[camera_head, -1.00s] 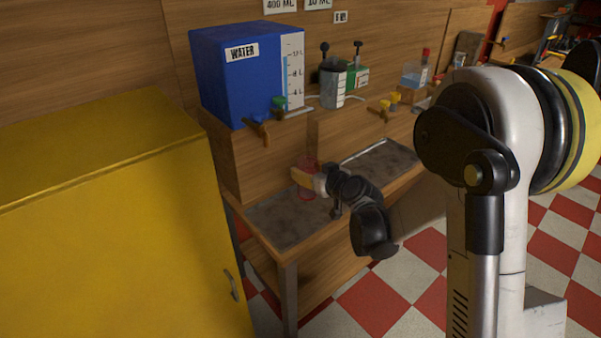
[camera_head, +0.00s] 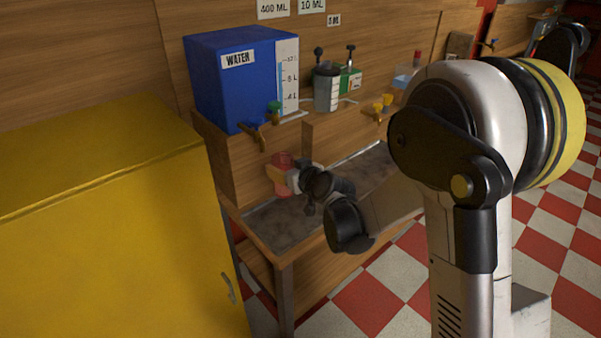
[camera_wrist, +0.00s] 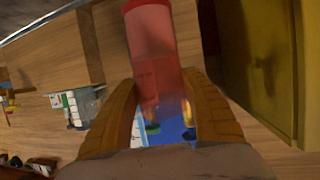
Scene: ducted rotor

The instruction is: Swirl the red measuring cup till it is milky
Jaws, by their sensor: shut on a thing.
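The red measuring cup (camera_head: 283,160) is in my gripper (camera_head: 280,177), raised above the grey worktop on the bench and in front of the wooden ledge. In the wrist view the cup (camera_wrist: 152,35) is translucent red and lies between the two orange fingers of my gripper (camera_wrist: 160,85), which are shut on it. One end of the cup looks more solid red, while the part nearer the gripper is clearer. I cannot tell whether the contents are milky.
The blue water tank (camera_head: 222,85) stands on the ledge, with a tap (camera_head: 257,128) just above and left of the cup. A yellow cabinet (camera_head: 110,230) closes off the left side.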

